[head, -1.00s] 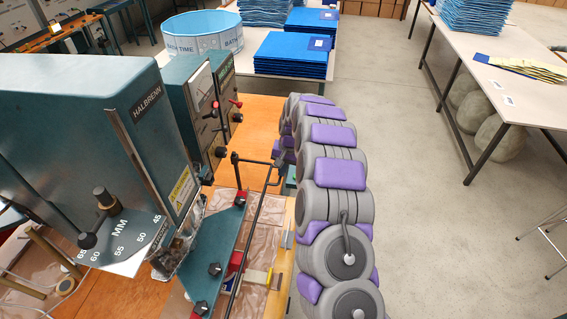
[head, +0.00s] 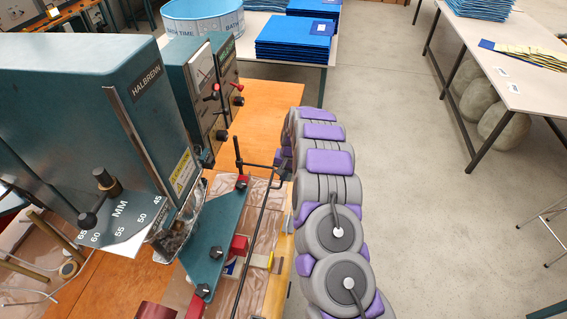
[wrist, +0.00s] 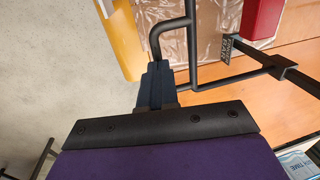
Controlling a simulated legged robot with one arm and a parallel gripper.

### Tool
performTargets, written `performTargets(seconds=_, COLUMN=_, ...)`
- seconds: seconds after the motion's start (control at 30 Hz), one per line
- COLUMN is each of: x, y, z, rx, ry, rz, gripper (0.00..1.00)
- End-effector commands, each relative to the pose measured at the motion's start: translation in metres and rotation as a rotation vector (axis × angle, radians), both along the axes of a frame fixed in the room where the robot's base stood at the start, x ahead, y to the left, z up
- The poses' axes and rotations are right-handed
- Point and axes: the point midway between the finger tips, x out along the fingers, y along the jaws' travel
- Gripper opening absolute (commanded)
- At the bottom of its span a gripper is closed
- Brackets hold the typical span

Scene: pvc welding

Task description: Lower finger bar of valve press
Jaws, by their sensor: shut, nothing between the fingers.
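The valve press (head: 95,110) is a teal machine marked HALBRENN, with a millimetre scale on its front, at the left of the head view. Its black finger bar (head: 256,222) runs as a long thin rod beside a teal plate (head: 212,248) with black knobs. In the wrist view the bar's black rods (wrist: 193,45) cross the upper middle, one bending down towards the fingers. My gripper (wrist: 153,75) is shut and empty, its dark fingers close to that bent rod. Whether they touch it I cannot tell. In the head view my grey and purple arm mostly hides the gripper.
An orange wooden bench (head: 262,100) carries the press and a clear plastic sheet (wrist: 150,20). A second teal machine (head: 205,85) stands behind. A table (head: 320,55) with blue stacks is at the back, another table (head: 520,70) at right. The floor (head: 430,200) between is clear.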

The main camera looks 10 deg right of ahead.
Motion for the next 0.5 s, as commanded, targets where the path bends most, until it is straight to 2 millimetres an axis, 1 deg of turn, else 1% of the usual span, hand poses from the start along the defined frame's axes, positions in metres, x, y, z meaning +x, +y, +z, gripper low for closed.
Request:
performTargets(seconds=0.03, x=-0.001, y=0.000, z=-0.019, rx=-0.002, ry=0.004, rz=0.000, gripper=0.00)
performTargets(seconds=0.1, x=-0.001, y=0.000, z=-0.037, rx=-0.002, ry=0.003, rz=0.000, gripper=0.00)
performTargets(seconds=0.2, x=0.000, y=0.000, z=-0.057, rx=-0.002, ry=0.002, rz=0.001, gripper=0.00)
performTargets(seconds=0.33, x=-0.001, y=0.000, z=-0.078, rx=-0.002, ry=0.002, rz=0.001, gripper=0.00)
performTargets(seconds=0.5, x=0.000, y=0.000, z=-0.090, rx=-0.002, ry=-0.002, rz=0.001, gripper=0.00)
